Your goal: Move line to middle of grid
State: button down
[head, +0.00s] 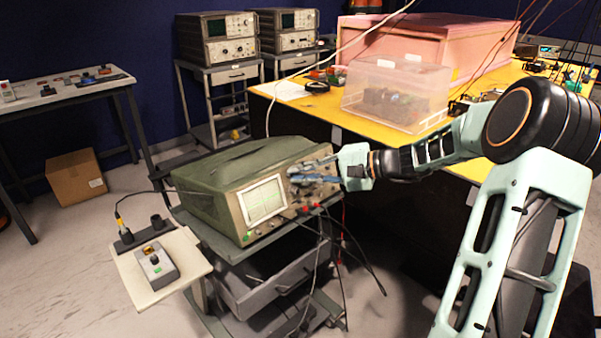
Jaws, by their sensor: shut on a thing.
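A green oscilloscope (215,178) stands on a grey cart in the head view. Its front panel faces right and towards me. The pale screen (263,201) shows a faint grid; the line on it is too small to make out. My gripper (296,173) reaches in from the right, at the upper part of the knob panel right of the screen. Its fingers are shut on a control knob, which they mostly hide. Other knobs (290,213) and red sockets show below the gripper.
A small side shelf (165,268) holds a grey button box (157,266). A yellow table (340,117) with a clear plastic box (397,95) stands behind my arm.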

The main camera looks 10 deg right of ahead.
jog(key=shift+m, duration=0.3)
jog(key=c, duration=2)
grip_release()
jog(key=v, duration=1.2)
jog(key=shift+s+f, duration=0.1)
jog(key=shift+f, duration=0.05)
